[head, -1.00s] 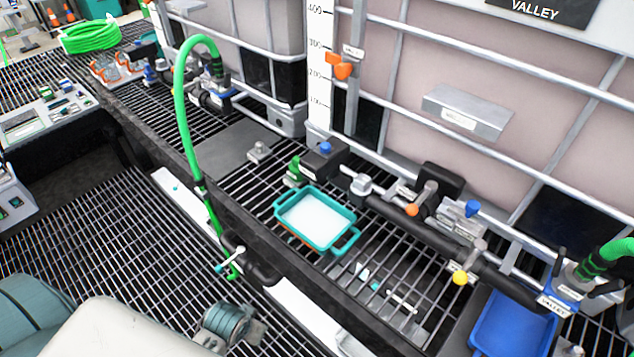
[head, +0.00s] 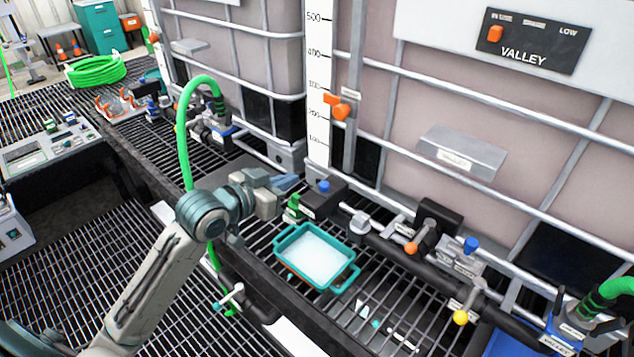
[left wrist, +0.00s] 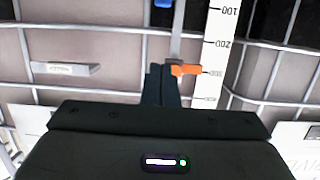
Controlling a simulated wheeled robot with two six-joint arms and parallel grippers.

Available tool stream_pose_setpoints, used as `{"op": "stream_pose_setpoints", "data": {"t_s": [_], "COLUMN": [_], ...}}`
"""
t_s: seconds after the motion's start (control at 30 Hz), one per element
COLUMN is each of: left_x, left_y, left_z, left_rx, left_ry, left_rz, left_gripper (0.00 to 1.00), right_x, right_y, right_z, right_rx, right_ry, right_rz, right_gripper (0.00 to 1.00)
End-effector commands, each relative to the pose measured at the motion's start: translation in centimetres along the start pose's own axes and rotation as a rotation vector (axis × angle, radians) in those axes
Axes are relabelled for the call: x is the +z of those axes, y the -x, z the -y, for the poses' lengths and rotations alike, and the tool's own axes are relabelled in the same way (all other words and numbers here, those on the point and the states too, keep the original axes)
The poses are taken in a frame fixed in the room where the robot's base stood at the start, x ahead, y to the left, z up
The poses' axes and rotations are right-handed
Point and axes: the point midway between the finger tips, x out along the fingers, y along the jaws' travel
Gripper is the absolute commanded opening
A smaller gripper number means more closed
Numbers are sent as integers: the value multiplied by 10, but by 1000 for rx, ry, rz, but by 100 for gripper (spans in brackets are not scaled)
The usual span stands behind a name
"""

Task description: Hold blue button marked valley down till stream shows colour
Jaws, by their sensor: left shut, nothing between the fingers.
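A blue button (head: 323,186) tops a small dark box (head: 318,203) beside the large tank. I cannot read a label on it. A second blue knob (head: 471,244) sits further right on a grey fitting. My left gripper (head: 286,182) is shut and empty, its fingertips just left of the dark box and apart from the button. In the left wrist view the closed fingers (left wrist: 161,86) point toward the tank, and a blue piece (left wrist: 163,3) shows at the top edge. A teal tray (head: 345,284) with a pale white inside stands in front. No stream is visible. My right gripper is out of view.
A black VALLEY panel (head: 531,41) with an orange switch is on the tank. Orange (head: 411,248) and yellow (head: 460,317) handles line the dark pipe. An orange marker (head: 341,111) sits by the white scale (head: 318,70). A green hose (head: 184,125) arches behind my left arm.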

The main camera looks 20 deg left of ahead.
Motion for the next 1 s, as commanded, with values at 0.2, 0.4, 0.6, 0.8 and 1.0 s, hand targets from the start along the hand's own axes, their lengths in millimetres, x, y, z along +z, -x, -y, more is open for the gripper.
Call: {"op": "stream_pose_setpoints", "data": {"t_s": [0.2,0.4,0.6,0.8,1.0], "left_x": [0,0,-1,-2,-3], "left_y": [0,-4,-24,-56,-95], "left_z": [0,1,0,0,0], "left_rx": [0,-2,-1,-1,-1], "left_ry": [0,1,6,7,6], "left_rz": [1,1,1,2,3], "left_gripper": [0,0,0,0,0], "right_x": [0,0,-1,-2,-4], "right_y": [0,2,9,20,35], "right_z": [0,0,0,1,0], "right_rx": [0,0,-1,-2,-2], "right_ry": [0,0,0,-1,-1], "right_rz": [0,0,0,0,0], "right_gripper": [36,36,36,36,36]}}
